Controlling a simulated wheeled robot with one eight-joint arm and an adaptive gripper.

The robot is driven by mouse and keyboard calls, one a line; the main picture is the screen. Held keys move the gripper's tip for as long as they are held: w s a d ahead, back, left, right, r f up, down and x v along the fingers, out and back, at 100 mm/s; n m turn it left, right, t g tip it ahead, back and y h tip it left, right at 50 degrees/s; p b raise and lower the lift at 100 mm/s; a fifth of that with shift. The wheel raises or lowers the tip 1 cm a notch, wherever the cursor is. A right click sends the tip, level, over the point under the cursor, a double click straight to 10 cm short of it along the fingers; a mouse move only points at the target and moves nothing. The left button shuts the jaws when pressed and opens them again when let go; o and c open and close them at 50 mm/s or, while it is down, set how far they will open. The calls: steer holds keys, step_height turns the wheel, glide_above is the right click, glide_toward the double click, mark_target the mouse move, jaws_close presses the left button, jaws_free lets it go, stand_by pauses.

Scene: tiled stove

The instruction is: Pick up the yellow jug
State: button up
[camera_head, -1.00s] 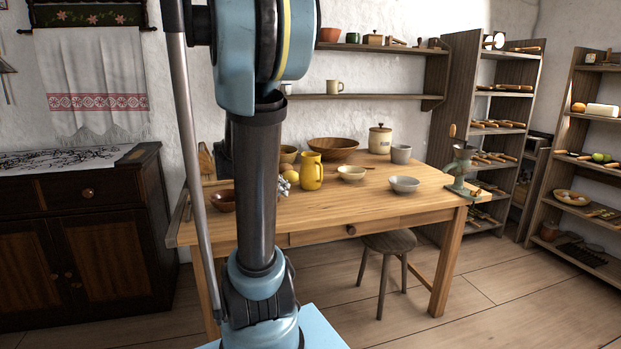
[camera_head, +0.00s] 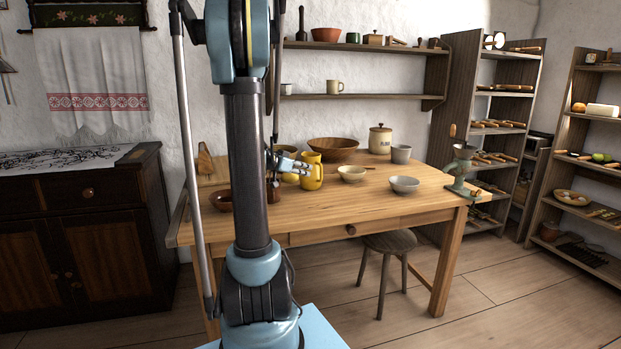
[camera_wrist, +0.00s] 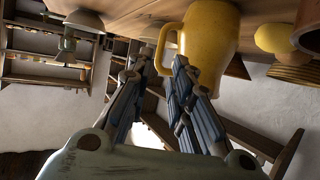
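The yellow jug (camera_head: 312,172) stands upright on the wooden table (camera_head: 420,188) in the head view. In the wrist view the jug (camera_wrist: 212,40) appears tilted, and its handle is just beyond my fingertips. My gripper (camera_wrist: 161,58) is open, with a gap between its two fingers and nothing held. In the head view my gripper (camera_head: 300,167) is at the jug's left side and overlaps part of it. I cannot tell whether the fingers touch the jug or its handle.
A wooden bowl (camera_head: 333,149), a small cream bowl (camera_head: 352,174), a grey bowl (camera_head: 404,185) and a lidded canister (camera_head: 380,138) stand around the jug. A brown bowl (camera_head: 222,200) is at the table's left. A stool (camera_head: 389,241) stands at the front.

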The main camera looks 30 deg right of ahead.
mark_target(321, 180)
steer(key=x, duration=0.6)
steer(key=shift+w+d+f, duration=0.1)
steer(key=shift+d+f, duration=0.05)
steer(key=shift+d, duration=0.1)
steer(key=shift+x, duration=2.7)
steer(key=shift+w+a+f, duration=0.1)
steer(key=shift+w+f, duration=0.05)
steer(key=shift+f, duration=0.05)
steer(key=shift+c, duration=0.6)
jaws_close()
